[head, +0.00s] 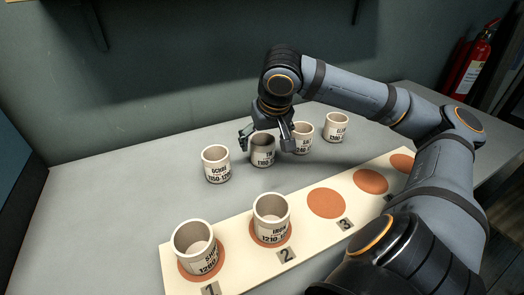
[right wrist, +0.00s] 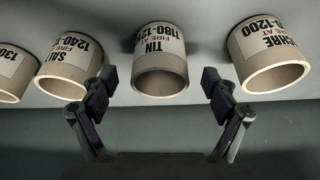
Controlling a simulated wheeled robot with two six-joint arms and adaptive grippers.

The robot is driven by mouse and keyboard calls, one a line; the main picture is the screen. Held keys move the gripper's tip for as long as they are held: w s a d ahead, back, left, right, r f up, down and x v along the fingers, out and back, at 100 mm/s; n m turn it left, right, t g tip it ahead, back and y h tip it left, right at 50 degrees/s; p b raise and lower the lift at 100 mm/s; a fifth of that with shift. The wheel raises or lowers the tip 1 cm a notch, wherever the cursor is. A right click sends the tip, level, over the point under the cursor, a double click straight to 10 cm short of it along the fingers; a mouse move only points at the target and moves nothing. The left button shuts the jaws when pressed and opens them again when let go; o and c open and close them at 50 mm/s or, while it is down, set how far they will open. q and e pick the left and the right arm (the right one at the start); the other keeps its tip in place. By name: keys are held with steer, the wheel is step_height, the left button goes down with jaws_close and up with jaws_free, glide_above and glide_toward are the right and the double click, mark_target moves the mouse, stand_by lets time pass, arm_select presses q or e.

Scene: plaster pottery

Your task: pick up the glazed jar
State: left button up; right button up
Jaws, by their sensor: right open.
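Several off-white cylindrical jars with printed labels stand on the grey table. None is plainly marked as the glazed one. My right gripper (head: 267,138) is open at the TIN jar (head: 262,152), the second from the left in the back row. In the right wrist view this jar (right wrist: 160,72) appears between the two spread fingers, with visible gaps on both sides. An OCHRE-labelled jar (head: 216,165) stands to its left. A SALT-labelled jar (head: 303,139) stands to its right, partly hidden by my gripper. My left gripper is out of view.
Another jar (head: 337,127) stands at the right end of the row. A cream board (head: 180,255) with terracotta discs lies in front, with jars on spots 1 (head: 194,247) and 2 (head: 271,222). Spot 3 (head: 326,203) is empty. The table's left is clear.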

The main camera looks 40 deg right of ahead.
steer(key=shift+f, duration=0.25)
steer(key=b+x, duration=0.1)
steer(key=x, duration=0.3)
steer(key=shift+w+f, duration=0.1)
steer(key=shift+f, duration=0.25)
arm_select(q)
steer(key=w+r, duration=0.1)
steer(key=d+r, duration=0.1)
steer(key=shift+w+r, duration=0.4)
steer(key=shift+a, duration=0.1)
arm_select(e)
steer(key=c, duration=1.3)
steer(key=shift+c, duration=0.2)
steer(key=shift+r, duration=0.15)
